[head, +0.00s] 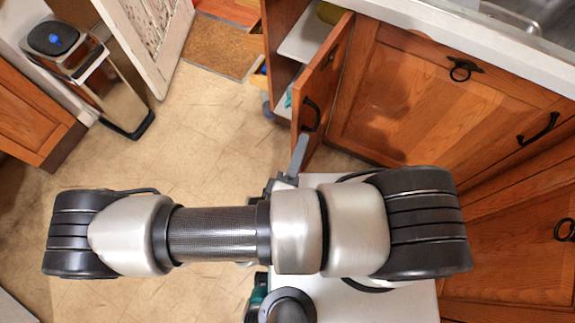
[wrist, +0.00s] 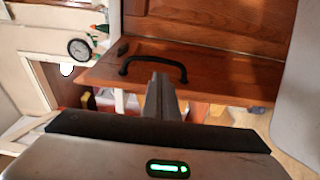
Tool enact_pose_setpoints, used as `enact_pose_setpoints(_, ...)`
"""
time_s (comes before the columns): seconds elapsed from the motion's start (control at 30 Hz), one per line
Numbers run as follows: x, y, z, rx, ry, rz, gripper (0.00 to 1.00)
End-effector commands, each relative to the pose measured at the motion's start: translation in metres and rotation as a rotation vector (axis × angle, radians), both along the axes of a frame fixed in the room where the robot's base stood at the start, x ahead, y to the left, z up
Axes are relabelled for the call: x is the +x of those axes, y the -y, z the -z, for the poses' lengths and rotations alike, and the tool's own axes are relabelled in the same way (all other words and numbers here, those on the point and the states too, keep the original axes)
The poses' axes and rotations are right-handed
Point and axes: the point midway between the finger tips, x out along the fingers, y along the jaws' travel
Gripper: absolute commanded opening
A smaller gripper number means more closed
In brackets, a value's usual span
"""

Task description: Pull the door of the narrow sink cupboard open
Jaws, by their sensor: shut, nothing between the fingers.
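The narrow sink cupboard door (head: 328,80) is wooden and stands swung out from the cabinet front, with the cupboard's inside open to view on its left. Its black bow handle (head: 312,114) is on the face toward me. In the wrist view the door (wrist: 105,68) fills the upper middle, with the handle (wrist: 135,60) across it. My gripper (head: 300,145) is just below the handle in the head view.
A white shelf (head: 303,38) shows inside the cupboard. Wider wooden cabinet fronts (head: 440,95) with black handles stand to the right, under the counter and sink (head: 520,12). A metal bin (head: 110,85) stands at the left. The tiled floor (head: 200,130) left of the door is clear.

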Motion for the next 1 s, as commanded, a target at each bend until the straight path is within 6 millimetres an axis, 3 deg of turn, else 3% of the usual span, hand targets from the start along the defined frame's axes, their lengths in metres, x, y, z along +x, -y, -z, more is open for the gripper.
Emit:
enact_pose_setpoints(0.3,-0.075,-0.026,0.0,0.003,-0.002,-0.003,0.0)
enact_pose_setpoints(0.5,-0.107,-0.036,0.0,0.003,-0.001,-0.001,0.0)
enact_pose_setpoints(0.7,-0.12,-0.04,0.0,0.0,0.0,0.001,0.0)
enact_pose_setpoints(1.0,-0.12,-0.04,0.0,0.0,0.0,0.001,0.0)
